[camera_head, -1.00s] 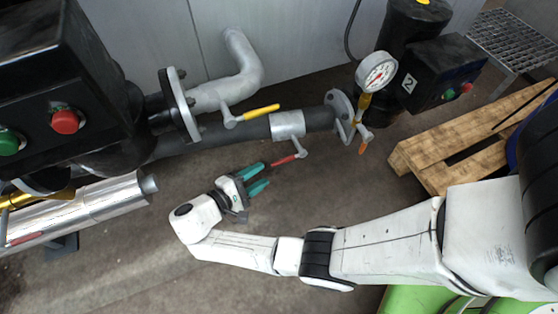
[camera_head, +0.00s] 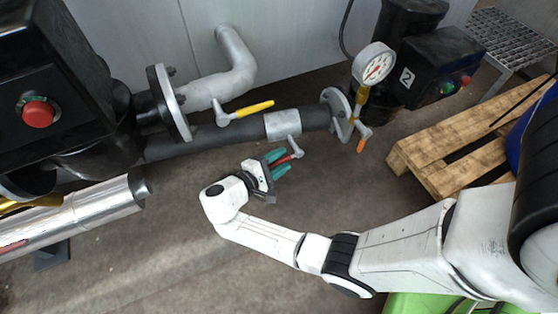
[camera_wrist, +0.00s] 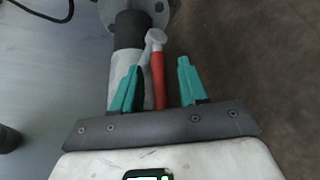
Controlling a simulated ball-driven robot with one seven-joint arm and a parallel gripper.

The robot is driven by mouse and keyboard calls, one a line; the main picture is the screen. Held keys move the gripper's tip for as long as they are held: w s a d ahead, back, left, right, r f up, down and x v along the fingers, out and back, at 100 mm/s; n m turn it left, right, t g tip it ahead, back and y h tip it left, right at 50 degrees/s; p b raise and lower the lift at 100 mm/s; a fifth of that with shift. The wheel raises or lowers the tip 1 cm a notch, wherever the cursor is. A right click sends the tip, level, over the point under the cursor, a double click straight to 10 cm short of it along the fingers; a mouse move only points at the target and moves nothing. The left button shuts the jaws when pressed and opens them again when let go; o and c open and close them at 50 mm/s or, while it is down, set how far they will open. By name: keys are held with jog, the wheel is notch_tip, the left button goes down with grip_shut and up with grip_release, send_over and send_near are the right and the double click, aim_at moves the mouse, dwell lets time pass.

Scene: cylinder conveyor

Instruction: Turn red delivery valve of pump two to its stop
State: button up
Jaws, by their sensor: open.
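The red valve lever (camera_head: 286,158) sticks out from a grey hub (camera_head: 294,144) below the pipe that runs to the pump marked 2 (camera_head: 407,78). My gripper (camera_head: 284,160) is open, with its teal fingers on either side of the lever. In the wrist view, the red lever (camera_wrist: 158,82) lies between the two fingers of my gripper (camera_wrist: 159,66), nearer the left finger, with a gap to the right finger. Its lower end is hidden behind the gripper body. Whether the left finger touches it I cannot tell.
A pressure gauge (camera_head: 374,64) and an orange-tipped handle (camera_head: 362,143) stand to the right. A wooden pallet (camera_head: 440,150) lies further right. The floor below the gripper is clear.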

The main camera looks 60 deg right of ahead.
jog(key=shift+c, duration=0.4)
grip_shut()
